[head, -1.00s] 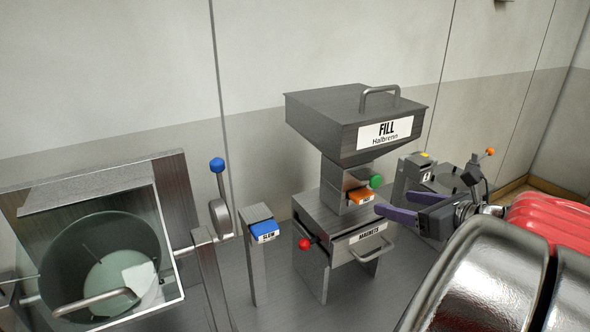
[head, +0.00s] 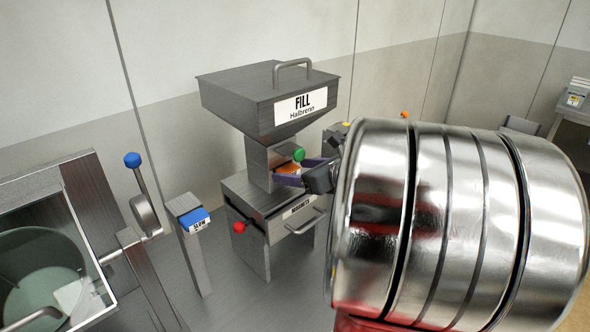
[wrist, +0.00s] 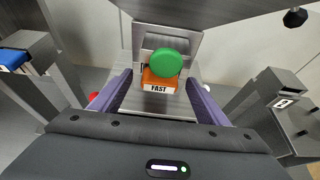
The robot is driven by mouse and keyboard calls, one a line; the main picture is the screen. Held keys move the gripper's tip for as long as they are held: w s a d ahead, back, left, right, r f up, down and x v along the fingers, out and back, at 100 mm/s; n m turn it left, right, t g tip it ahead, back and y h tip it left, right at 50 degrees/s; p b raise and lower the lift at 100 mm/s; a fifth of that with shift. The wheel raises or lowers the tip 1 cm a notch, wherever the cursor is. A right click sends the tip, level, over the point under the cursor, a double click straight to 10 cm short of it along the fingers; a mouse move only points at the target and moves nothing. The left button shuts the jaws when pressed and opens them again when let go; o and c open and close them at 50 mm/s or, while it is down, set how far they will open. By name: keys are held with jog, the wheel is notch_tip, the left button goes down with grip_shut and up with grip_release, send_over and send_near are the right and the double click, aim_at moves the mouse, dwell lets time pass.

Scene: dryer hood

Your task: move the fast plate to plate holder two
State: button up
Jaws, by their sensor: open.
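The fast plate is orange with a white label reading FAST. In the wrist view the fast plate (wrist: 158,80) sits in the filling machine, just below a green knob (wrist: 163,61), and it partly shows in the head view (head: 287,169). My gripper (wrist: 158,84) is open, its purple fingers reaching forward on either side of the plate's line, with gaps to both sides. It also shows in the head view (head: 302,172), close to the plate. A post with a small label that looks like 2 (wrist: 283,103) stands at the right in the wrist view, with no plate visible on it.
The hopper marked FILL (head: 275,95) overhangs the plate. A drawer marked MAGNETS (head: 300,212) and a red knob (head: 240,227) are below. A post with the blue SLOW plate (head: 194,219) stands left. My arm hides much of the right side.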

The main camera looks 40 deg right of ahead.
jog(key=shift+c, duration=0.2)
jog(key=c, duration=1.4)
jog(key=shift+c, duration=0.2)
jog(key=s, duration=0.7)
jog(key=shift+s+d, duration=0.15)
jog(key=shift+s, duration=0.05)
dwell(3.0)
jog(key=shift+s, duration=1.65)
jog(key=s, duration=0.9)
jog(key=shift+s+d, duration=0.15)
jog(key=shift+s, duration=0.05)
